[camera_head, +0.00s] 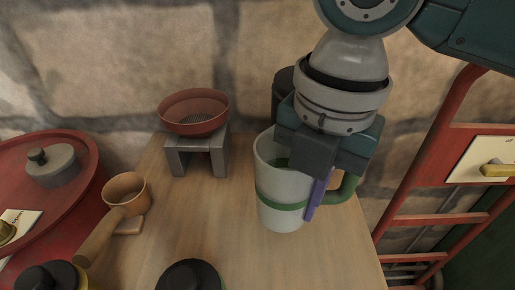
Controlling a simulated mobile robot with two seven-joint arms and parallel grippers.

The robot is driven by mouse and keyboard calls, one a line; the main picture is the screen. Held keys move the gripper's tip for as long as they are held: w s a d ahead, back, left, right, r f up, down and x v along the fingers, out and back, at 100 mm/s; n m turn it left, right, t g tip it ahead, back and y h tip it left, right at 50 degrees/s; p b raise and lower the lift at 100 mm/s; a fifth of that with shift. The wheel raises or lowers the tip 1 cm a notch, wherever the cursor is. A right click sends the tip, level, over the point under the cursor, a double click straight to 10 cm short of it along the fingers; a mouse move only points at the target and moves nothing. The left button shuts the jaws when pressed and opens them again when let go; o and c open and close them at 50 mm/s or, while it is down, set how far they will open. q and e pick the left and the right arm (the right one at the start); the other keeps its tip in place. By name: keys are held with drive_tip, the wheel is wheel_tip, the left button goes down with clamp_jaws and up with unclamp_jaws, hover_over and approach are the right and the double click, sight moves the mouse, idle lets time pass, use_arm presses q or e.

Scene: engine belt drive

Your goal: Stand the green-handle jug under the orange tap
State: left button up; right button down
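The jug (278,185) is whitish with a green band round its lower body and a green handle (347,188) on its right side. It stands upright on or just above the wooden table; I cannot tell which. My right gripper (318,195) comes down from above at the jug's right side. A purple finger shows against the outer wall, by the handle. My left gripper is not in view. I make out no orange tap.
A reddish bowl (194,112) rests on a grey stand (181,160) at the back. A brown long-handled pan (126,190) and a red round table (88,178) are at left. A dark cylinder (283,92) stands behind the jug. Red rails (432,219) stand at right. The wooden table's (190,218) middle is clear.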

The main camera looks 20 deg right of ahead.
wheel_tip(320, 180, down, 6)
drive_tip(key=shift+f+b, duration=0.1)
drive_tip(key=shift+b, duration=0.75)
drive_tip(key=c, duration=1.1)
unclamp_jaws()
drive_tip(key=shift+f, duration=0.1)
drive_tip(key=shift+d, duration=0.1)
